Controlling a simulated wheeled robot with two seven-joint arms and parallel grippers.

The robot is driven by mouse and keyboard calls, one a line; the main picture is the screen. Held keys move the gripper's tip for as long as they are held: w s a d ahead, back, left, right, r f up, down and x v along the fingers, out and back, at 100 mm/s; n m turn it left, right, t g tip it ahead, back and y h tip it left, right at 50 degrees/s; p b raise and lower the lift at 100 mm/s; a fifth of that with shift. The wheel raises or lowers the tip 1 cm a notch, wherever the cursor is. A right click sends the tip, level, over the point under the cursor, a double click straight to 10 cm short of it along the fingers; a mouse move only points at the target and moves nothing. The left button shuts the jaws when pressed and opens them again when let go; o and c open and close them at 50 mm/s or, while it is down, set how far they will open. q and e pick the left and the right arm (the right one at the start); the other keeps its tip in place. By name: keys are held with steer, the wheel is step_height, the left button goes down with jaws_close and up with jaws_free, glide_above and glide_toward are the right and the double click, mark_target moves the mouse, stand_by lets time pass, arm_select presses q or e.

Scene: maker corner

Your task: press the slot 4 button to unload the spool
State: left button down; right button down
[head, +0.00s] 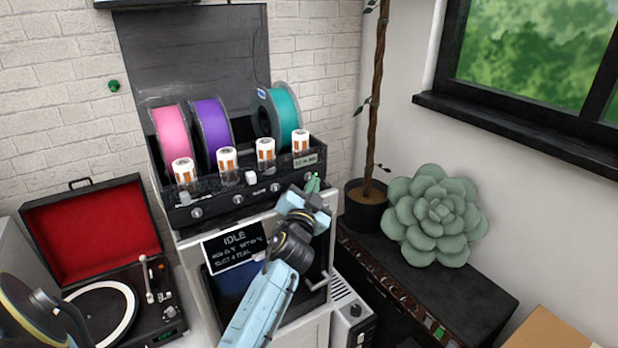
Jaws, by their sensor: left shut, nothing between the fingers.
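The spool unit (227,205) stands against the brick wall with its dark lid raised. It holds a pink spool (171,143), a purple spool (212,127) and, at the right, a teal spool (284,112). There is a gap between purple and teal. Round buttons run along the front, including one near the left (197,212) and one right of the middle (275,187). My left gripper (313,184) is shut and empty at the front's right end, covering the slot 4 button area. I cannot tell whether it touches. My right gripper is out of view.
A screen (234,248) below the unit reads IDLE. A red-lined record player (115,285) stands at left. A potted plant (365,208) and a green succulent-shaped cushion (437,215) on a dark cabinet (450,300) are at right.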

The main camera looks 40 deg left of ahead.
arm_select(q)
steer(key=shift+a, duration=0.25)
stand_by(0.5)
steer(key=shift+w+a+r, duration=0.1)
steer(key=shift+a+r, duration=0.25)
steer(key=shift+r, duration=0.05)
stand_by(0.6)
steer(key=shift+d+f, duration=0.35)
steer(key=shift+s, duration=0.2)
steer(key=shift+d+f, duration=0.1)
steer(key=shift+d, duration=0.25)
steer(key=shift+s+d, duration=0.1)
steer(key=shift+d, duration=0.15)
steer(key=d, duration=0.1)
steer(key=s+d, duration=0.1)
steer(key=d, duration=0.2)
steer(key=shift+s+b, duration=0.3)
steer(key=shift+s, duration=0.05)
